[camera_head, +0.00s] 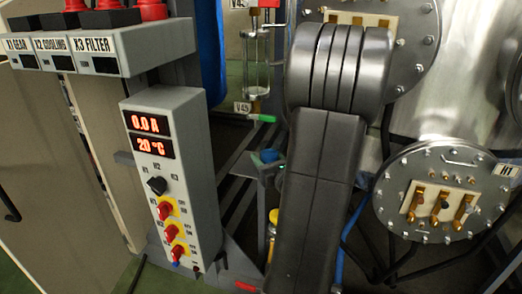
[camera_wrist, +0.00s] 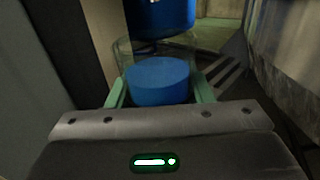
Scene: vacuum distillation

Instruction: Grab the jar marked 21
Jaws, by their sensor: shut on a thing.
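My gripper (camera_wrist: 159,90) shows in the wrist view with its two pale green fingers on either side of a jar (camera_wrist: 160,82). The jar has a round blue part, and a clear, glass-like wall shows around and behind it. The fingers are shut on its sides. No number 21 can be read on it from here. In the head view a small blue round top, likely the same jar (camera_head: 265,156), shows just left of my dark arm. My arm hides most of the gripper there.
A grey control box (camera_head: 172,185) with red displays stands left of my arm. A steel vessel flange with brass terminals (camera_head: 440,205) is at right. A glass vessel with a green-handled valve (camera_head: 256,70) hangs behind. A blue drum (camera_wrist: 160,15) stands beyond the jar.

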